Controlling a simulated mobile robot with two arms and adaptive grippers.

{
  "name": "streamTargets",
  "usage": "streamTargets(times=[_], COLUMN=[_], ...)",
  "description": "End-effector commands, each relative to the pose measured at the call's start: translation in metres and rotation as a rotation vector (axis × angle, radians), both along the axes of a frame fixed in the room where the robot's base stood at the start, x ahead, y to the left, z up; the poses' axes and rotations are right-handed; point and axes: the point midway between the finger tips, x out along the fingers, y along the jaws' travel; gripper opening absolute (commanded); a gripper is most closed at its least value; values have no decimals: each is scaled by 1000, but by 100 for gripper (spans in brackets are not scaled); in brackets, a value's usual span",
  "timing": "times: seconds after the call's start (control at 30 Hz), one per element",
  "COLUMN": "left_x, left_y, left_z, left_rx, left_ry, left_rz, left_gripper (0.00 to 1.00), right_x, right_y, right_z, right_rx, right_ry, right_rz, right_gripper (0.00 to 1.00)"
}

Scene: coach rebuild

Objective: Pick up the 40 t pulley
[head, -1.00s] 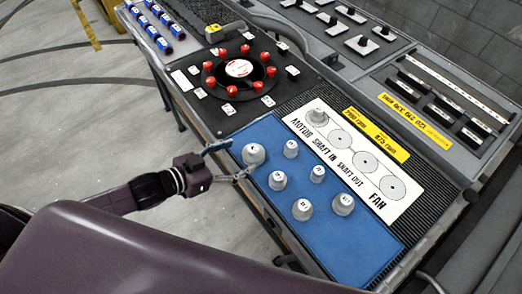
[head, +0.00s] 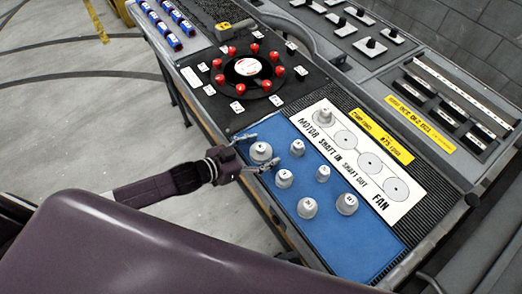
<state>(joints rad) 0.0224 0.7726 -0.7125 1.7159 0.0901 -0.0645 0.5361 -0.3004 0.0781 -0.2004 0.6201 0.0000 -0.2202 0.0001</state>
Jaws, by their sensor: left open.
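Several grey pulleys with small white labels stand on a blue mat (head: 342,258). The labels are too small to read, so I cannot tell which is the 40 t pulley. One large pulley (head: 261,152) stands at the mat's far left corner. My left gripper (head: 264,151) is open, with one finger on the far side of this pulley and one on the near side. I cannot tell whether the fingers touch it. Other pulleys stand close by, including a small one (head: 284,178) just beyond the near finger. My right gripper is not in view.
A white board (head: 361,182) with printed circles and one pulley (head: 324,118) on its far left end lies beside the mat. A black panel with a ring of red pieces (head: 247,68) is beyond. The mat's near right end is bare.

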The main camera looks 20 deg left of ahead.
Motion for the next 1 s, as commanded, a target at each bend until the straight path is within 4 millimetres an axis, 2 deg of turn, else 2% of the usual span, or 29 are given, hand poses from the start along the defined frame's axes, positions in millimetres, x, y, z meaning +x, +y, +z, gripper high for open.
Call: streamTargets(times=[0.13,0.6,0.87,1.0], left_x=[0,0,0,1], left_y=[0,0,0,1], left_z=[0,1,2,10], left_rx=[0,0,0,0], left_ry=[0,-2,-2,-4], left_rz=[0,0,0,-1], left_gripper=[68,18,18,18], right_x=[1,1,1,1], right_y=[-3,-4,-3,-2], right_z=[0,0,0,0], right_rx=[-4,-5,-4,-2], right_ry=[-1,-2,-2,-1], right_rz=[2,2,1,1], right_gripper=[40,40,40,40])
